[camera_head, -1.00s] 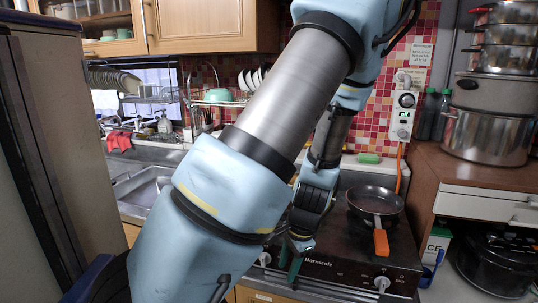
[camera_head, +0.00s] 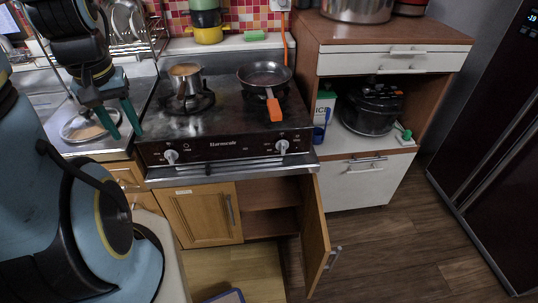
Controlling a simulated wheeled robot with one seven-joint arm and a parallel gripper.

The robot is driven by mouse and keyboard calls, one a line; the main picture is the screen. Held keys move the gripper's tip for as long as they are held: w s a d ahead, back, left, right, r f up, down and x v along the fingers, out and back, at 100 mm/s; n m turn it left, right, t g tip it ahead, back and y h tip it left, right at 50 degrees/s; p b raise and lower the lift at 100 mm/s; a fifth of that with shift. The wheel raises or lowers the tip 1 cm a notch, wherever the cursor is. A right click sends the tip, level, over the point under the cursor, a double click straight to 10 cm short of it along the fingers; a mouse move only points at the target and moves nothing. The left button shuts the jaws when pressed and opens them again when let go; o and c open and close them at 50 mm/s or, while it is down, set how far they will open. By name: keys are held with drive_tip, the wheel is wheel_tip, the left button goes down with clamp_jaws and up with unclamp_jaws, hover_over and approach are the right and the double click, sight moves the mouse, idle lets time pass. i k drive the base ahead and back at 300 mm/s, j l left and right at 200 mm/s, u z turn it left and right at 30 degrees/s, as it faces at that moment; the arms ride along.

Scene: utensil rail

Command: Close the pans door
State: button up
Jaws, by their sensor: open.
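The cabinet under the stove has two wooden doors. The right one (camera_head: 315,236) stands open, swung out toward me, with a metal handle (camera_head: 333,257) near its free edge. The left one (camera_head: 198,215) is shut. The open half shows a shelf (camera_head: 268,193) and no pans that I can see. My gripper (camera_head: 124,121) has two green fingers spread apart. It is open and empty, at the upper left beside the stove, well away from the open door.
A stove (camera_head: 225,130) holds a small pot (camera_head: 186,78) and a frying pan (camera_head: 264,75) with an orange handle (camera_head: 274,107). A pot lid (camera_head: 84,127) lies left of the stove. A white-fronted cabinet (camera_head: 358,183) stands right of the door. Wooden floor (camera_head: 390,245) is clear on the right.

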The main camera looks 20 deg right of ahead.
sight(316, 250)
drive_tip(key=k+l, duration=0.3)
drive_tip(key=k, duration=0.15)
drive_tip(key=k+l, duration=0.25)
drive_tip(key=k, duration=0.2)
drive_tip(key=k+l, duration=0.25)
drive_tip(key=l, duration=0.2)
drive_tip(key=k+l+u, duration=0.1)
drive_tip(key=k+l, duration=0.15)
drive_tip(key=l, duration=0.25)
drive_tip(key=k+l, duration=0.25)
drive_tip(key=l, duration=0.2)
drive_tip(key=k+l+u, duration=0.1)
drive_tip(key=k+l, duration=0.15)
drive_tip(key=l, duration=0.2)
drive_tip(key=k+l+u, duration=0.1)
drive_tip(key=k+l, duration=0.15)
drive_tip(key=l, duration=0.15)
drive_tip(key=k+l+u, duration=0.1)
drive_tip(key=k+l, duration=1.15)
drive_tip(key=i+j+u, duration=0.35)
drive_tip(key=i, duration=0.15)
drive_tip(key=i+u, duration=0.7)
drive_tip(key=i, duration=0.3)
